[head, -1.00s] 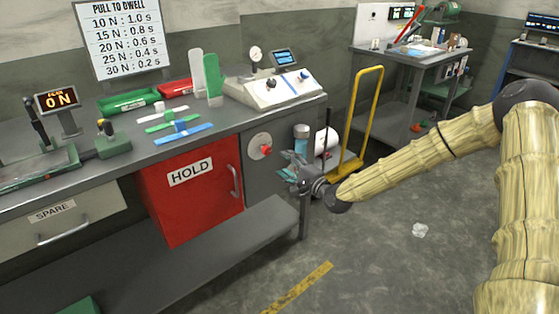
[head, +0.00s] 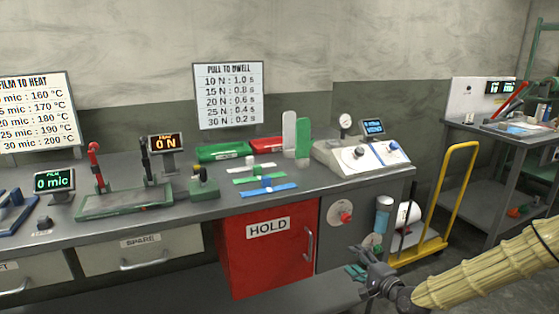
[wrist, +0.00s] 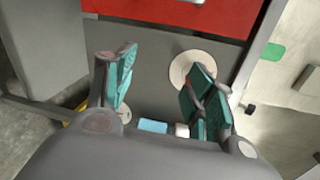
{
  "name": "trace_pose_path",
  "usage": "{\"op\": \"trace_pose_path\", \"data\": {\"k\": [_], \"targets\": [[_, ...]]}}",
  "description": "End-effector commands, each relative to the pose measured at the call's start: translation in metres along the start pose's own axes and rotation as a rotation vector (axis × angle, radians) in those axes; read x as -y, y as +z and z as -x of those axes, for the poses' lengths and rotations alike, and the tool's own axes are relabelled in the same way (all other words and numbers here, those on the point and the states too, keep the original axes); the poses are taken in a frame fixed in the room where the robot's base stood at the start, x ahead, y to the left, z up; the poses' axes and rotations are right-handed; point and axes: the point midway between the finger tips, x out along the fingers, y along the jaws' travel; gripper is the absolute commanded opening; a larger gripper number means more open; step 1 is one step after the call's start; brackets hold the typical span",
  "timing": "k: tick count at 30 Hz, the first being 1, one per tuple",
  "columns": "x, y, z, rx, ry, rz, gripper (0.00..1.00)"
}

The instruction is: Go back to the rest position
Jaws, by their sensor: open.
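My gripper (head: 362,268) is in front of the bench's right end, low, below the bench top in the head view. In the wrist view its two teal-padded fingers (wrist: 160,90) stand wide apart with nothing between them. The grey bench side with a round pale disc (wrist: 190,68) and a red panel (wrist: 165,10) show beyond the fingers. My arm, in a straw-coloured sleeve, reaches in from the lower right of the head view.
The red HOLD door (head: 268,250) is closed beneath the bench top (head: 130,225). A control box (head: 360,156) stands at the bench's right end. A yellow trolley (head: 458,200) and a second table (head: 500,135) are at the right. Open floor was visible in front earlier.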

Motion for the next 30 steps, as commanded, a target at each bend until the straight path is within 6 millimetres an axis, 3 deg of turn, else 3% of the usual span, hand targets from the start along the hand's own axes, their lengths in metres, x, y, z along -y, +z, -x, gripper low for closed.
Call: {"op": "trace_pose_path", "data": {"k": [1,3,8,15,24,30], "targets": [[-0.026,0.018,0.003,0.015,0.062,0.035,0.54],[-0.060,0.036,0.010,0.029,0.145,0.090,0.54],[-0.133,0.076,0.037,0.074,0.330,0.222,0.54],[-0.231,0.123,0.102,0.178,0.600,0.429,0.54],[-0.322,0.162,0.212,0.368,0.922,0.697,0.54],[-0.356,0.173,0.289,0.513,1.104,0.857,0.54]]}}
